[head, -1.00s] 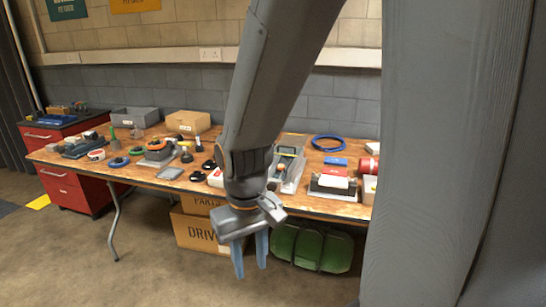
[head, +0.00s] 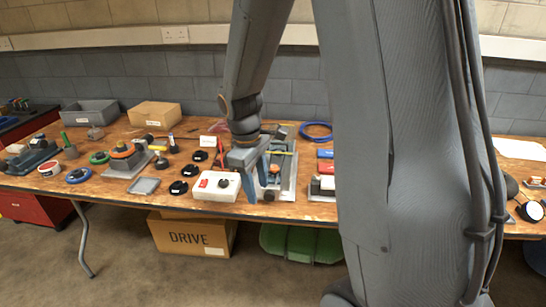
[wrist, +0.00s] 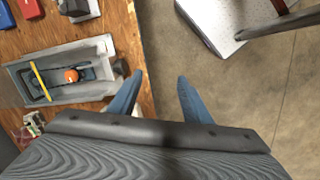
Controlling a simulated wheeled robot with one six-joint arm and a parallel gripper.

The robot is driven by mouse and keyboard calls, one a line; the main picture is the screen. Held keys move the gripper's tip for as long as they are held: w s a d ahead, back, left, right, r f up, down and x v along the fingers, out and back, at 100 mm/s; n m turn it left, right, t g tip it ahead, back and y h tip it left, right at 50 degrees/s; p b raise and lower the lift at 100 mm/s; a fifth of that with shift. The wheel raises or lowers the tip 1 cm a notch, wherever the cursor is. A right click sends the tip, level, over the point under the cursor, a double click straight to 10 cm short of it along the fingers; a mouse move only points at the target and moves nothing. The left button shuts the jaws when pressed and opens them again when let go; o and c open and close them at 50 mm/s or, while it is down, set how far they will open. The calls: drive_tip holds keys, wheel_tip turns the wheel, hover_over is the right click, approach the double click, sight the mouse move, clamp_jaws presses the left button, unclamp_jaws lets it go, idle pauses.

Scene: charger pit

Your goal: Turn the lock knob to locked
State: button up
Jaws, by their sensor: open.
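A white box (head: 208,194) with a red label stands at the table's front edge in the head view. A dark round knob (head: 223,183) is on it; I cannot read its setting or be sure it is the lock knob. My gripper (head: 259,190) is open and empty, just right of the white box. In the wrist view, my gripper (wrist: 160,76) has its fingers apart, with the table edge and floor beyond them. I cannot make out the white box in the wrist view.
A grey tray (wrist: 45,94) with an orange-topped part (wrist: 71,76) lies left of the fingers in the wrist view. Black round pieces (head: 179,188) lie left of the white box. A cardboard box (head: 190,236) and green container (head: 300,243) are under the table (head: 110,190).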

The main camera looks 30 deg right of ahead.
drive_tip(key=w+d+n+h+p, duration=0.2)
drive_tip(key=w+d+n+p, duration=0.35)
drive_tip(key=w, duration=0.55)
drive_tip(key=n+h+p, duration=0.1)
drive_tip(key=n, duration=0.6)
approach(274, 168)
drive_tip(key=shift+t, duration=0.3)
drive_tip(key=shift+p+x, duration=1.3)
drive_tip(key=shift+x, duration=2.55)
drive_tip(key=shift+s, duration=0.1)
drive_tip(key=c, duration=1)
drive_tip(key=shift+c, duration=0.2)
